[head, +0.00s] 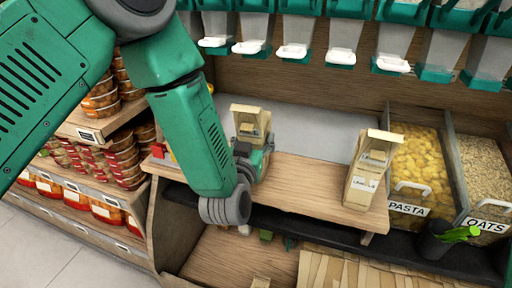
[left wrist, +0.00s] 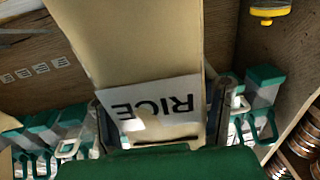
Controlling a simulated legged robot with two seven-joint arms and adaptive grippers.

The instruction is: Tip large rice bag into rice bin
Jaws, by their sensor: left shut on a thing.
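My left gripper (head: 252,148) is shut on a tan rice bag (head: 250,118), which stands upright above the wooden ledge. In the left wrist view the bag (left wrist: 145,55) fills the middle, with a white RICE label that reads upside down. The fingers of my left gripper (left wrist: 160,120) are on either side of it. A second tan bag (head: 362,185) with a small white label stands on the right end of the ledge. I cannot make out a bin labelled rice. A pale grey-white area (head: 315,140) lies behind the ledge. My right gripper is not in view.
Bins of pasta (head: 418,160) and oats (head: 484,165) are at the right. A black cup (head: 432,243) with a green item stands before them. Dispensers with white handles (head: 292,51) hang above. Jars and tubs (head: 120,160) fill shelves at the left. The ledge (head: 305,185) is clear between the bags.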

